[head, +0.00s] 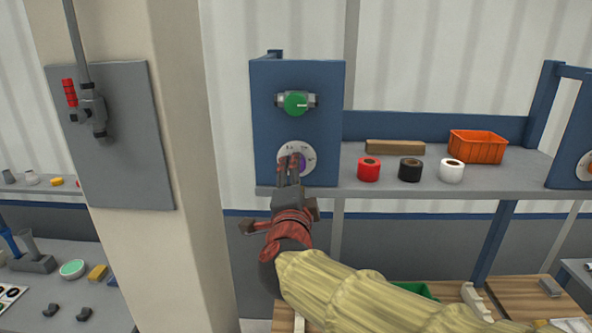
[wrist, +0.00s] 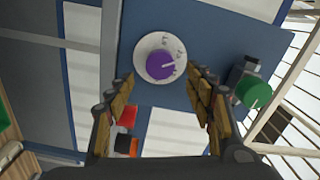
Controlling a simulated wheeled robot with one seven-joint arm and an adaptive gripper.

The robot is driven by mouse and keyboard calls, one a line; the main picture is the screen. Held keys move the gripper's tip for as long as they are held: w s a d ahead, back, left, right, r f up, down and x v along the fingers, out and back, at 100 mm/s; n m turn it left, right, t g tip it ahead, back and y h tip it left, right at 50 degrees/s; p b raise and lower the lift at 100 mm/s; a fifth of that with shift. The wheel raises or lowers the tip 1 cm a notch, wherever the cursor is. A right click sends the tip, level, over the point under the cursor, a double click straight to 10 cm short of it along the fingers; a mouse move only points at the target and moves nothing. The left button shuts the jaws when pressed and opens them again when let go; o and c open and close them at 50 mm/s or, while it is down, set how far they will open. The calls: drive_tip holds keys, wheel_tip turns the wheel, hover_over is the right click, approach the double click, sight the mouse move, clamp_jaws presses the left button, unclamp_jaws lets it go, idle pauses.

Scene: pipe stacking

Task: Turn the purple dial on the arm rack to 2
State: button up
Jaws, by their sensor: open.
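The purple dial (wrist: 160,65) sits on a round white numbered plate (wrist: 140,50) on the blue arm rack panel (head: 265,120). In the wrist view its pale pointer line points to the right side of the plate; I cannot read the numbers clearly. In the head view the dial (head: 299,163) is partly hidden behind my gripper (head: 288,170). My gripper is open, and in the wrist view its two fingers (wrist: 162,83) stand apart on either side below the dial, with nothing between them. I cannot tell whether the fingertips touch the panel.
A green valve knob (head: 296,103) sits above the dial on the same panel. The grey shelf (head: 400,186) to the right holds red tape (head: 369,170), black tape (head: 411,170), white tape (head: 452,171), a wooden block (head: 395,147) and an orange bin (head: 477,146). A beige pillar (head: 185,200) stands at left.

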drive_tip(key=s, duration=0.5)
drive_tip(key=shift+s+a, duration=0.1)
drive_tip(key=shift+s, duration=0.25)
drive_tip(key=s+a+f+n+g+y, duration=0.5)
drive_tip(key=a+f+n+y, duration=0.3)
drive_tip(key=a, duration=0.4)
drive_tip(key=s+f+n+g+b, duration=0.2)
drive_tip(key=s+f+n+g, duration=0.1)
drive_tip(key=s+f+n, duration=0.4)
drive_tip(key=s+d+f+g+h+b, duration=0.1)
drive_tip(key=s+d+f+b, duration=0.3)
drive_tip(key=d+f, duration=0.5)
drive_tip(key=s+d+f+g+h+b, duration=0.2)
drive_tip(key=s+d+f+h+b, duration=0.2)
drive_tip(key=d+f+b, duration=0.3)
drive_tip(key=s+d+f+g+h+b, duration=0.1)
drive_tip(key=s+d+f+h+b, duration=0.1)
drive_tip(key=s+d+f+b, duration=0.4)
drive_tip(key=d+f, duration=0.4)
drive_tip(key=d, duration=0.5)
drive_tip(key=shift+d+f, duration=0.3)
drive_tip(key=shift+d, duration=0.1)
